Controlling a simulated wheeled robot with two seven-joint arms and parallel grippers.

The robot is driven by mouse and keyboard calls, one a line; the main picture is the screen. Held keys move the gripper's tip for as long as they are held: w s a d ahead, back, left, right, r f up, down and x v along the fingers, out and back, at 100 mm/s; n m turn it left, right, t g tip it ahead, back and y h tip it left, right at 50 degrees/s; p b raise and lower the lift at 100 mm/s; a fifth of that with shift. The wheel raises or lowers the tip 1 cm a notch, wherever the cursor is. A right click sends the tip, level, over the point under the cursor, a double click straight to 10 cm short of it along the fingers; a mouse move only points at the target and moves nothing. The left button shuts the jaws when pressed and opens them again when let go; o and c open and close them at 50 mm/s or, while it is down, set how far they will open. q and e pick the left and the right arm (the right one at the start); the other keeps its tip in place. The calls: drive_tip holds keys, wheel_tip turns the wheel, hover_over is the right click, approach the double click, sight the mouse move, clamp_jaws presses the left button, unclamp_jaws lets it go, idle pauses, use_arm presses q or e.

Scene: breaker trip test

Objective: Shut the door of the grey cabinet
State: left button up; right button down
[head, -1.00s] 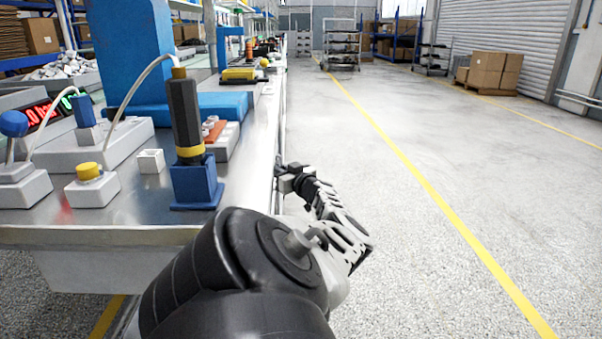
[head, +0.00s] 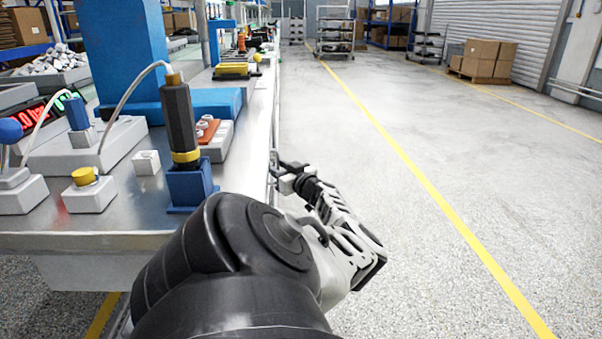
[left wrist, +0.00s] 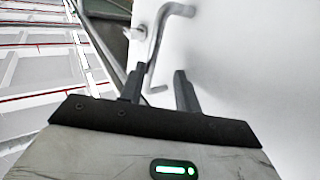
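My left gripper (head: 284,172) is low beside the right edge of the workbench in the head view. In the left wrist view, its two dark fingers (left wrist: 160,71) stand apart. A bent metal bar handle (left wrist: 157,40) reaches down between the fingertips, and I cannot tell whether they touch it. The handle is beside a plain pale surface (left wrist: 245,65), which looks like the cabinet door. The cabinet as a whole and how far its door stands open cannot be made out. My right gripper is in neither view.
The metal workbench (head: 125,215) fills the left, with a blue stand (head: 113,50), a dark handheld tool in a blue holder (head: 190,185) and a yellow button box (head: 88,190) on it. Open floor with a yellow line (head: 430,190) lies to the right. Cardboard boxes (head: 483,60) stand far back.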

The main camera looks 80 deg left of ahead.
use_arm(q)
drive_tip(key=p+v, duration=0.2)
drive_tip(key=v, duration=1)
drive_tip(key=shift+p, duration=0.4)
drive_tip(key=shift+w, duration=0.1)
